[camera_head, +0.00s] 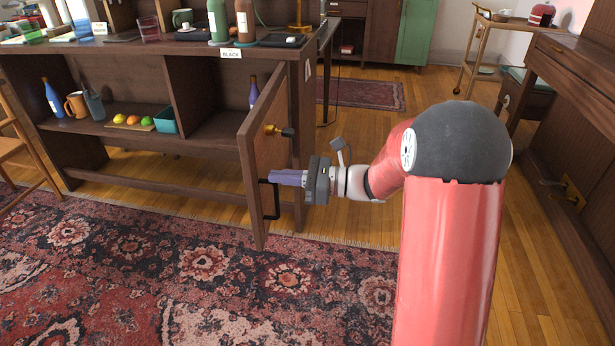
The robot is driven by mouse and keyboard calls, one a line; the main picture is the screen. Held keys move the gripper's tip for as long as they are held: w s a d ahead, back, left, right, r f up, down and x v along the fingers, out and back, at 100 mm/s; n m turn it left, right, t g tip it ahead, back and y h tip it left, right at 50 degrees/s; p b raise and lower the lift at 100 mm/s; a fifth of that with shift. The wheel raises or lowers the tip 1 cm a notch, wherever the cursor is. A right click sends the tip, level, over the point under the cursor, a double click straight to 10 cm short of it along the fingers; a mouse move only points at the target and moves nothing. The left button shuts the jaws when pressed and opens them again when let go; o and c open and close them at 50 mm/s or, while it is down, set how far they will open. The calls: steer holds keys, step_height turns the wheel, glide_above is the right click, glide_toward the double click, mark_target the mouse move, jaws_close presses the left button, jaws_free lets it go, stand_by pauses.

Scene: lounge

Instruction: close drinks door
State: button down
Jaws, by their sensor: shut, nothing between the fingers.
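The cabinet door (258,152) is a brown wooden panel at the right end of a dark cabinet. It stands part open, swung out toward me, and the shelf compartment behind it shows. A black bar handle (268,207) is low on the door face near its free edge. My gripper (277,178) points left at the door face, just above and beside the handle. Its purple-grey fingers are together with nothing between them. I cannot tell whether the fingertips touch the door.
The open shelf (120,137) holds a blue bottle (53,98), an orange mug (76,105), fruit and a teal container (166,121). Bottles and cups stand on the cabinet top. A patterned rug (180,260) lies in front. A wooden chair (15,150) is at the left, a desk (575,80) at the right.

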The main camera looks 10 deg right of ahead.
mark_target(254, 175)
steer(key=shift+x, duration=1.6)
